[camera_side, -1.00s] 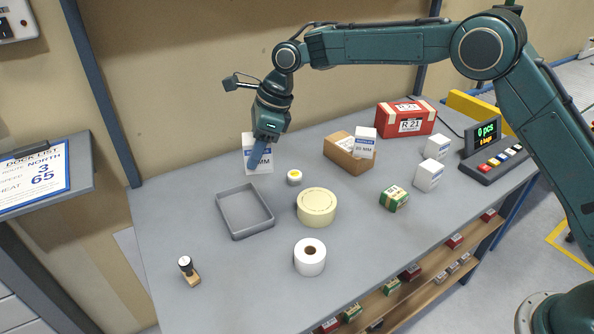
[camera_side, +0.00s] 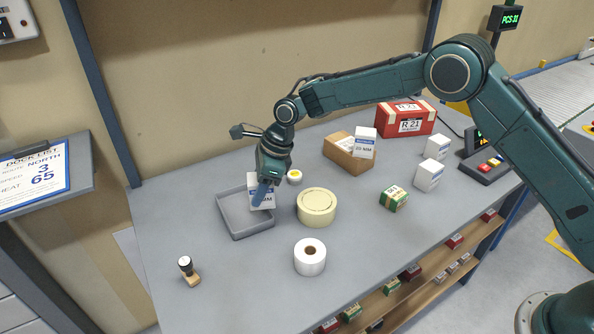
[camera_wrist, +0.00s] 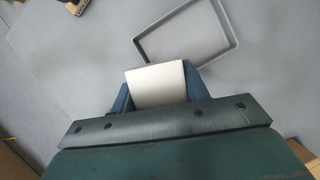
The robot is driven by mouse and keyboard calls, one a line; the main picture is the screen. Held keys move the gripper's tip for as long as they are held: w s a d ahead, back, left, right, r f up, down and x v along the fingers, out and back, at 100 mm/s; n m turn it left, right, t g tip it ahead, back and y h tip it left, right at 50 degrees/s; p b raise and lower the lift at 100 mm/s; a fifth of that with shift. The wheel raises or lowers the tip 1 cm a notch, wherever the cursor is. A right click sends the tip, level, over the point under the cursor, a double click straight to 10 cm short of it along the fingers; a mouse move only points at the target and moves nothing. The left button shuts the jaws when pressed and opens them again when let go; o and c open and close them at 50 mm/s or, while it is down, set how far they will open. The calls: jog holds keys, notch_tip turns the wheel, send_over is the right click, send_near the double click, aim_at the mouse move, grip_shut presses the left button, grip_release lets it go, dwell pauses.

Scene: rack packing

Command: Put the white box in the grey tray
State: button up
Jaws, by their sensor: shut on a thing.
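The white box (camera_side: 262,199) with a blue label band is held in my gripper (camera_side: 264,187) in the side view. The grey tray (camera_side: 231,224) is shallow and rectangular. In the side view the box overlaps the tray's right back part; I cannot tell whether it touches the tray. In the wrist view the white box (camera_wrist: 157,85) sits between the two blue fingers of my gripper (camera_wrist: 158,88), and the grey tray (camera_wrist: 188,54) shows beyond it, up and to the right. The box's lower end is hidden there.
A cream tape roll (camera_side: 317,207) stands close right of the tray, with a small yellow-topped round item (camera_side: 294,177) behind it. A white roll (camera_side: 310,257) and a stamp (camera_side: 189,271) are in front. A brown carton (camera_side: 347,155) and other boxes stand to the right.

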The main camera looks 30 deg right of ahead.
jog(key=shift+f, duration=1.5)
jog(key=shift+f, duration=0.55)
jog(key=o, duration=1.1)
jog(key=shift+r, duration=0.75)
jog(key=shift+v, duration=5.85)
jog(key=shift+d, duration=0.1)
